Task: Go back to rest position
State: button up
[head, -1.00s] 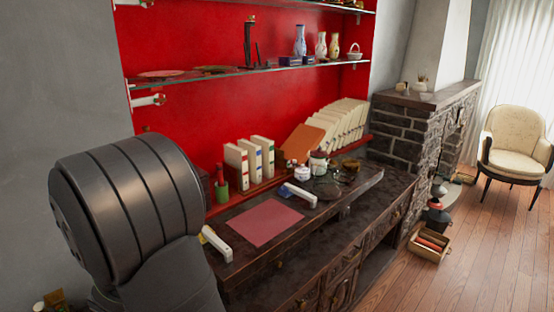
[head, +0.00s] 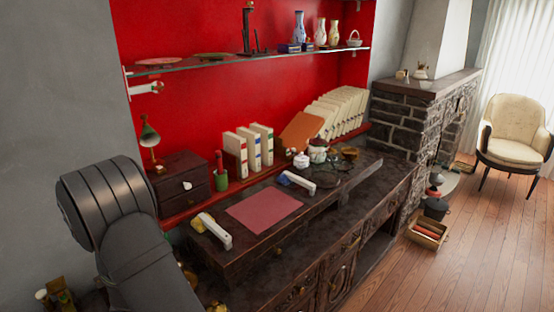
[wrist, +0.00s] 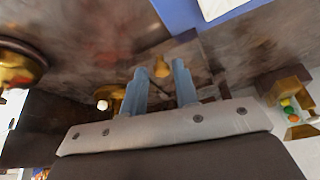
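My gripper (wrist: 160,70) shows in the wrist view with its two blue-grey fingers apart. Nothing is held between them. A brass-coloured knob shows in the gap beyond the fingertips, apart from them as far as I can tell. In the head view my dark arm link fills the lower left, and the gripper itself is not visible there. A small lidded pot (head: 318,150) stands on the dark desk (head: 300,245), well to the right of my arm.
A small dark drawer cabinet (head: 180,184) with a green lamp (head: 149,135) stands behind my arm. A red mat (head: 264,210), white books (head: 248,150) and a glass shelf (head: 230,66) are nearby. An armchair (head: 514,140) and bare wooden floor lie right.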

jog(key=w+a, duration=0.9)
jog(key=v, duration=0.3)
jog(key=shift+a+r, duration=0.1)
jog(key=shift+r, duration=0.1)
jog(key=shift+v, duration=0.8)
jog(key=shift+f, duration=0.15)
jog(key=x, duration=0.4)
jog(key=shift+s+d+f, duration=0.1)
jog(key=shift+d+f, duration=0.15)
jog(key=shift+f, duration=0.1)
jog(key=s+d, duration=0.8)
jog(key=shift+s+d, duration=0.3)
